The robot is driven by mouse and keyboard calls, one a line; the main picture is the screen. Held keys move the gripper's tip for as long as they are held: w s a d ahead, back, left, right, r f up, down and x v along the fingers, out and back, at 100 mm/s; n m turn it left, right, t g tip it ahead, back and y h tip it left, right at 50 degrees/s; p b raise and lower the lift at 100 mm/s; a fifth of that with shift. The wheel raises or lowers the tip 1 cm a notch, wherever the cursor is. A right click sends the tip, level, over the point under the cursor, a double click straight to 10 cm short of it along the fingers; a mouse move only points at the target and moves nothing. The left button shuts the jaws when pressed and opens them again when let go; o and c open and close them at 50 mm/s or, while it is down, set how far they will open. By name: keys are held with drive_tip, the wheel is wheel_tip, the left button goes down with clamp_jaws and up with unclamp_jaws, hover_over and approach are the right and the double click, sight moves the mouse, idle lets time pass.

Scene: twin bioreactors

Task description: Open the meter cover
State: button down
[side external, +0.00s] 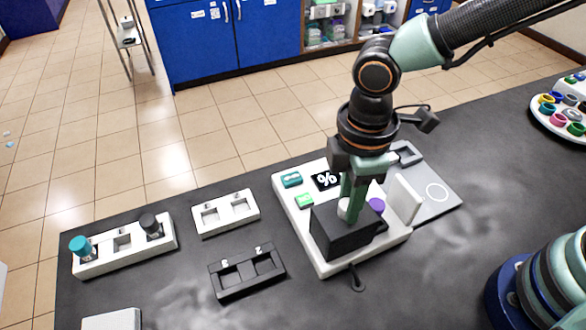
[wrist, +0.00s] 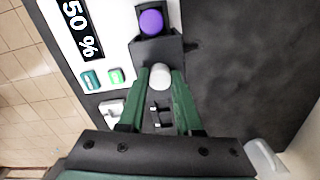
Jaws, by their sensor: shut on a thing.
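The meter (side external: 325,262) is a white slab with a black display showing a percent sign (side external: 326,180), a teal button (side external: 291,180), a green button (side external: 304,201) and a dark box (side external: 345,236). In the wrist view the display reads "50 %" (wrist: 80,28). My gripper (side external: 350,212) points down over the dark box. It is shut on a white round knob (wrist: 160,72), partly hidden by the fingers in the side view. A purple round cap (side external: 376,205) sits beside it on a dark part. I cannot tell which part is the cover.
A white panel (side external: 404,199) stands upright close right of my gripper, by a grey plate (side external: 437,192). Left are a white rack (side external: 125,262) with two vials, a white holder (side external: 226,221) and a dark holder (side external: 247,284). A tray of coloured rings (side external: 544,117) is far right.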

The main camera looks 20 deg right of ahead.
drive_tip(key=shift+a, duration=0.7)
drive_tip(key=c, duration=0.6)
unclamp_jaws()
drive_tip(key=shift+d, duration=0.1)
drive_tip(key=shift+r, duration=0.1)
wheel_tip(320, 180, up, 12)
